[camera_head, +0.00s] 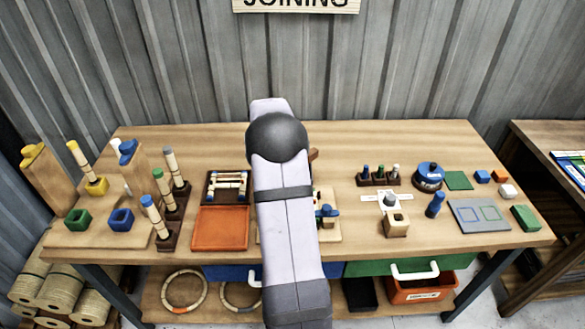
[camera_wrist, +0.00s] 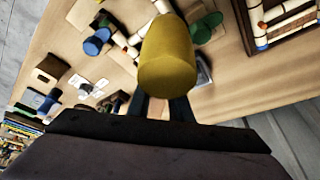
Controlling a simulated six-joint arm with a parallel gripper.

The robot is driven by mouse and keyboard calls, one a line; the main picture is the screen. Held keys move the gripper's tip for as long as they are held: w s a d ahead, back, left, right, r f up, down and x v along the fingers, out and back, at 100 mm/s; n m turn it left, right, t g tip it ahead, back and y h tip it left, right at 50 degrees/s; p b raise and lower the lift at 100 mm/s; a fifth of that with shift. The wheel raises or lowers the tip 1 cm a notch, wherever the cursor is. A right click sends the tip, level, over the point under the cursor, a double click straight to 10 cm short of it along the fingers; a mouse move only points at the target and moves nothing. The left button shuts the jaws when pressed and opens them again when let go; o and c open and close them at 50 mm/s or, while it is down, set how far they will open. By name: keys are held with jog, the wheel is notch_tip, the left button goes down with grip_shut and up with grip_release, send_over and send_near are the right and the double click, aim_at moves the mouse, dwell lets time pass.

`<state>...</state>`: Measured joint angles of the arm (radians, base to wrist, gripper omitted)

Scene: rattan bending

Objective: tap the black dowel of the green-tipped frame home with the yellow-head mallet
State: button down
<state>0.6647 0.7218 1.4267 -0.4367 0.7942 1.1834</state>
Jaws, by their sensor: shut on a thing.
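The yellow mallet head (camera_wrist: 167,60) fills the middle of the wrist view, just beyond the dark fingers of my gripper (camera_wrist: 165,108). In the head view my own arm covers the gripper and the mallet head. Beyond the mallet in the wrist view lies a pale board with a green piece (camera_wrist: 206,27) and a blue piece (camera_wrist: 97,41). The board partly shows right of my arm in the head view (camera_head: 331,232). I cannot make out the green-tipped frame or its black dowel.
A dark tray of rattan pieces (camera_head: 211,198) and an orange tray (camera_head: 220,228) lie left of my arm. Racks with upright poles stand farther left. A wooden block (camera_head: 396,224), a blue cylinder (camera_head: 435,204) and a grey plate (camera_head: 480,216) stand on the right.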

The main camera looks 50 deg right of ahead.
notch_tip(320, 180, down, 6)
jog(key=b, duration=0.4)
jog(key=shift+r, duration=0.15)
jog(key=shift+r+p, duration=0.85)
jog(key=shift+r, duration=0.9)
notch_tip(320, 180, down, 4)
jog(key=b, duration=0.4)
jog(key=shift+f, duration=0.15)
jog(key=shift+r+p, duration=0.3)
jog(key=shift+p, duration=0.05)
jog(key=shift+r, duration=0.1)
jog(key=shift+r+p, duration=0.95)
jog(key=shift+r, duration=0.75)
